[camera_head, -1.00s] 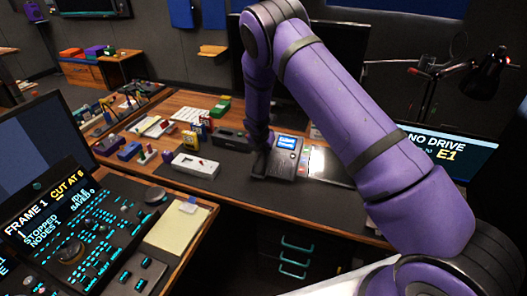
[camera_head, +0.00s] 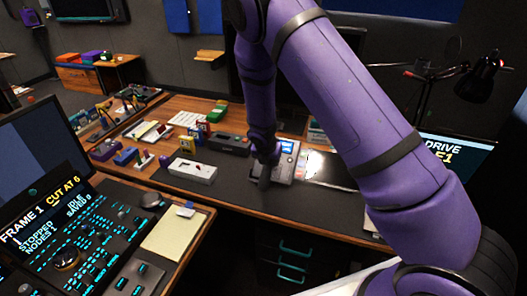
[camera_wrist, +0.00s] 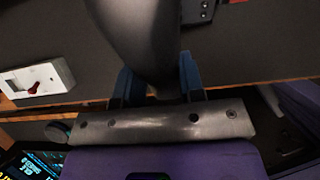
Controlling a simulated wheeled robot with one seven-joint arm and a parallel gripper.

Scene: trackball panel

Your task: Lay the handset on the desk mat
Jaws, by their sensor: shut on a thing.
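The dark handset (camera_wrist: 145,35) fills the upper middle of the wrist view, between the two blue fingers of my gripper (camera_wrist: 158,80), which is shut on it. In the head view the handset (camera_head: 264,177) shows as a dark shape below my purple arm, over the front part of the desk mat, beside the phone base. Its far end is out of the wrist view, and I cannot tell whether it touches the mat. The dark grey desk mat (camera_head: 225,187) lies along the front of the wooden desk. The grey phone base (camera_head: 288,160) with a blue screen is partly hidden by my arm.
A white device with a red switch (camera_head: 193,171) lies at the mat's left. A dark box (camera_head: 229,144) stands behind it. A bright-topped panel (camera_head: 325,167) lies right of the phone base. The mat is clear between the white device and the handset.

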